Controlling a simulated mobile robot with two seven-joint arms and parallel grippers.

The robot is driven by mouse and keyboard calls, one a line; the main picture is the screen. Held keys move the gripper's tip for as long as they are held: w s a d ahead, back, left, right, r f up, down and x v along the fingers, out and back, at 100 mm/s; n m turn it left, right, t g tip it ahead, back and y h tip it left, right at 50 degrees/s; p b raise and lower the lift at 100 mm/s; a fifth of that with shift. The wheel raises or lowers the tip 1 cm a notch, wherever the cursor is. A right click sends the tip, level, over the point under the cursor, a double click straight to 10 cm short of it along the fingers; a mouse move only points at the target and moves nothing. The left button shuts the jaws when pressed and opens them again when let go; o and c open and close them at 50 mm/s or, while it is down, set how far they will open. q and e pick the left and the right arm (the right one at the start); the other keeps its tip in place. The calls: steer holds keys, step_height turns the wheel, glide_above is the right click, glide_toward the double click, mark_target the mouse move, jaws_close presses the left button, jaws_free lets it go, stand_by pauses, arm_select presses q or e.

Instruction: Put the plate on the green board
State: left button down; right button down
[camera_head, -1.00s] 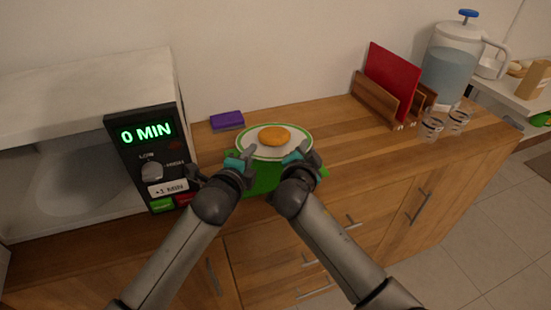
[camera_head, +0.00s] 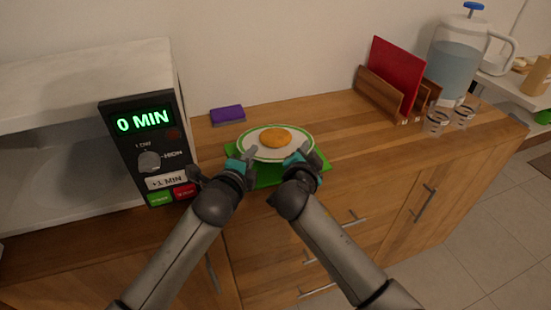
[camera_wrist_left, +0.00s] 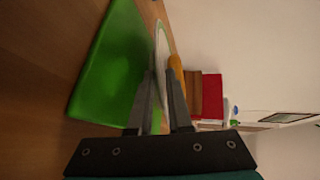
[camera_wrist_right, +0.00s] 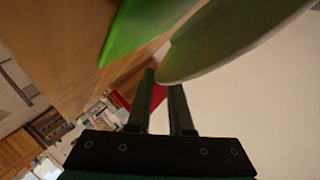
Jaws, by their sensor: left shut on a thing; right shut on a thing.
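The white plate (camera_head: 255,150) with a green rim carries an orange-yellow round food item (camera_head: 276,138). The green board (camera_head: 268,177) lies on the wooden counter under the plate, partly hidden by it and my grippers. My left gripper (camera_head: 248,158) is shut on the plate's near left rim. My right gripper (camera_head: 298,158) is shut on its near right rim. In the left wrist view the plate (camera_wrist_left: 162,45) is edge-on, apart from the board (camera_wrist_left: 112,65). In the right wrist view a gap also shows between the plate (camera_wrist_right: 220,45) and board (camera_wrist_right: 140,30). The plate looks about level.
A microwave (camera_head: 150,150) showing 0 MIN stands at the left. A purple sponge (camera_head: 227,114) lies behind the plate. A wooden rack (camera_head: 378,95) with a red board (camera_head: 393,75), a water jug (camera_head: 452,70) and two glasses (camera_head: 437,122) stand at the right.

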arm_select(q)
steer(key=shift+d+f+b, duration=0.4)
steer(key=shift+f+b, duration=0.15)
steer(key=shift+b, duration=0.15)
arm_select(e)
steer(key=shift+a+f, duration=0.2)
steer(key=shift+f, duration=0.25)
steer(key=shift+a+f, duration=0.2)
steer(key=shift+f, duration=0.25)
arm_select(q)
steer(key=c, duration=1.2)
jaws_free()
arm_select(e)
steer(key=c, duration=1.2)
jaws_free()
steer(key=shift+r, duration=0.1)
arm_select(q)
steer(key=o, duration=0.3)
steer(key=shift+a, duration=0.2)
arm_select(e)
steer(key=o, duration=0.4)
steer(key=shift+d, duration=0.15)
steer(key=shift+c, duration=0.2)
arm_select(q)
steer(key=shift+o, duration=0.3)
arm_select(e)
steer(key=shift+d+r, duration=0.1)
arm_select(q)
steer(key=shift+a, duration=0.1)
steer(key=shift+s, duration=0.1)
